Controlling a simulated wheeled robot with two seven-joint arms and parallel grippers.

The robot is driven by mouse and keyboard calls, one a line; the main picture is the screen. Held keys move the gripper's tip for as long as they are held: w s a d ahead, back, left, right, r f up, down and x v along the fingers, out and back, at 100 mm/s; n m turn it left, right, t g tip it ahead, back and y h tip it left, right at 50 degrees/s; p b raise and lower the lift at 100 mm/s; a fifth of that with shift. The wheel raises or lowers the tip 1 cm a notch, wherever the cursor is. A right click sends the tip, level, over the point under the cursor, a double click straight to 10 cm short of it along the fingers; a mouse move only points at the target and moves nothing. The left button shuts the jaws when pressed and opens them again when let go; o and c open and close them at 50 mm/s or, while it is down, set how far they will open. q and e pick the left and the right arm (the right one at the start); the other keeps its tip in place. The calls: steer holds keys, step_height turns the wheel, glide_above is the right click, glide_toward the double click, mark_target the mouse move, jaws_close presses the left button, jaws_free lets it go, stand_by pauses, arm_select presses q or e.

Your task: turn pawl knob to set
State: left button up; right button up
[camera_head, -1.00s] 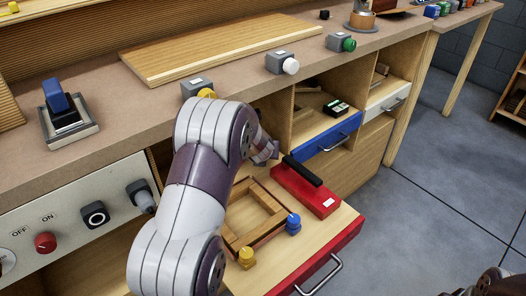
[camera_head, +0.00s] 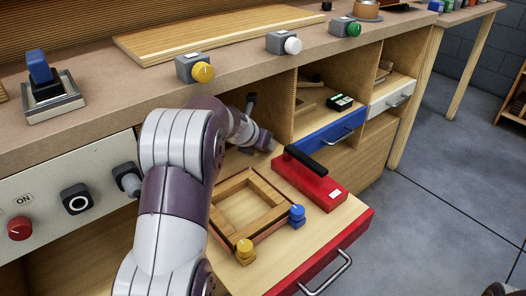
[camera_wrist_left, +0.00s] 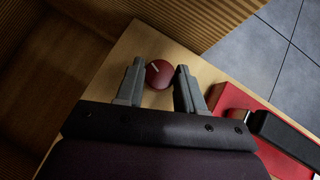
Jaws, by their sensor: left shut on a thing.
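A round dark red knob (camera_wrist_left: 159,73) with a pale pointer line stands at the corner of the drawer's wooden board. The pointer line tilts up and to the left there. In the head view my left gripper (camera_head: 271,146) is low over the back of the open drawer (camera_head: 325,235), beside the red block (camera_head: 318,186) with a black handle. The knob is hidden in this view.
A wooden frame (camera_head: 228,187) lies in the drawer, with a yellow knob (camera_head: 245,250) and a blue knob (camera_head: 297,214) at its corners. The bench edge, with yellow, white and green knob boxes, overhangs the drawer. A blue-fronted drawer (camera_head: 328,139) is behind.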

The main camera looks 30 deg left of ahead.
arm_select(q)
steer(key=shift+a+m+h+b, duration=0.1)
steer(key=shift+m+h+b, duration=0.2)
steer(key=shift+m+h, duration=0.4)
steer(key=o, duration=1)
steer(key=shift+o, duration=0.2)
